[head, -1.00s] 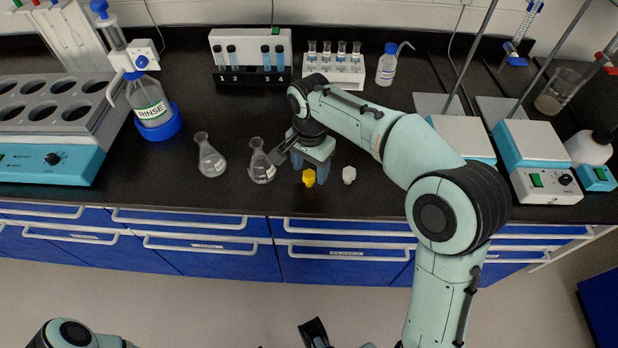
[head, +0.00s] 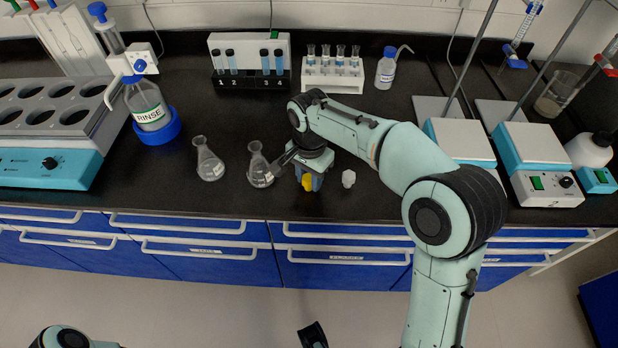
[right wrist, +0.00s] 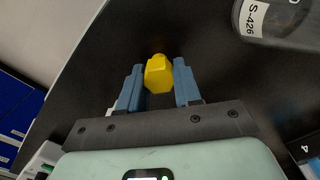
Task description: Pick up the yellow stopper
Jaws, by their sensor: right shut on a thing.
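The yellow stopper (head: 308,182) is a small faceted piece over the black bench near its front edge. It also shows between my right fingers in the right wrist view (right wrist: 158,73). My right gripper (head: 311,181) is shut on it, with one blue finger on each side. I cannot tell whether the stopper touches the bench.
A white stopper (head: 348,178) stands just right of my right gripper. Two conical flasks (head: 260,170) (head: 209,162) stand to the left, the nearer one close to my wrist. Vial racks (head: 333,77) stand behind. Hotplates (head: 540,155) stand at the right.

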